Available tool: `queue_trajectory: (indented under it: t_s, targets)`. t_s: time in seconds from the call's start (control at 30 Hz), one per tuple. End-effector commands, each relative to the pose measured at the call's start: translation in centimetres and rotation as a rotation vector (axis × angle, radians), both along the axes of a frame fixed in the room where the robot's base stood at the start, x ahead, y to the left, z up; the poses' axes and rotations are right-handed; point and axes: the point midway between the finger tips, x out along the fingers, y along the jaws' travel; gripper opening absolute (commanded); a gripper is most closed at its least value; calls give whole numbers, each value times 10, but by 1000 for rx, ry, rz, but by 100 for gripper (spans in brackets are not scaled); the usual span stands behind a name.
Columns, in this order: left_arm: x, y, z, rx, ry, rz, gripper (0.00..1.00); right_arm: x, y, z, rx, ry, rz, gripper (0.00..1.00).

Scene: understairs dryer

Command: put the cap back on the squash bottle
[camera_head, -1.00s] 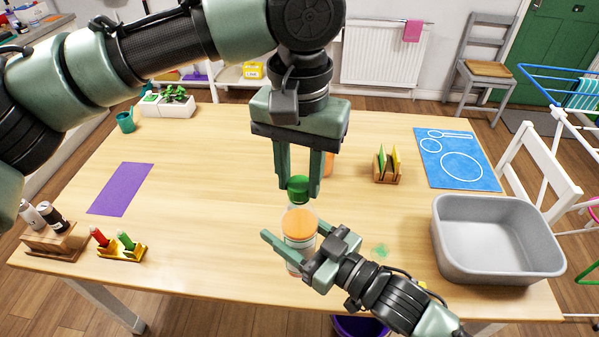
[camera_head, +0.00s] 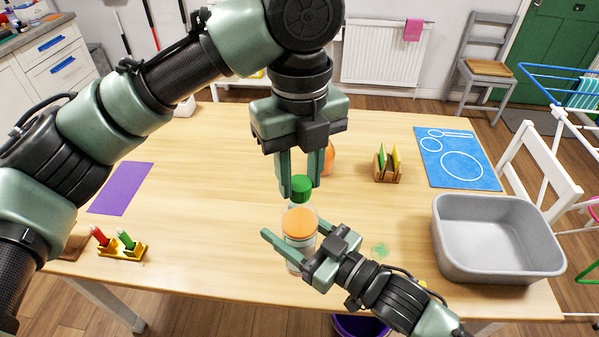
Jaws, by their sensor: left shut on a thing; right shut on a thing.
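The squash bottle (camera_head: 300,224), with orange contents and a pale label, is upright near the table's front edge. My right gripper (camera_head: 292,254) is shut on its body from the right. The green cap (camera_head: 301,187) is between the fingertips of my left gripper (camera_head: 301,184), which is shut on it and points down from above. The cap shows just above and behind the orange part of the bottle. A pale, clear piece shows under the cap. I cannot tell whether the cap touches the bottle's neck.
An orange object (camera_head: 329,158) is partly hidden behind my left gripper. A wooden rack (camera_head: 387,176) and blue mat (camera_head: 470,170) lie behind right. A grey basin (camera_head: 497,262) is at right. A purple mat (camera_head: 122,188) and a yellow stand (camera_head: 122,250) are at left.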

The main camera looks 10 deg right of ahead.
Motion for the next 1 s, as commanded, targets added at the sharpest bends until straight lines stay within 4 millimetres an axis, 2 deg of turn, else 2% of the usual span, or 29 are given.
queue_trajectory:
  t_s: [0.6, 0.8, 1.0]
  targets:
    - [2, 0, 0, 2, -1, -1396, 0, -1, 1, 2, 0, -6, 3, 0]
    - [2, -1, 0, 3, 0, -1633, 0, -1, 1, 2, 0, -6, 4, 0]
    - [1, -1, 0, 2, 0, -1664, 0, -1, 1, 2, -1, -6, 4, 0]
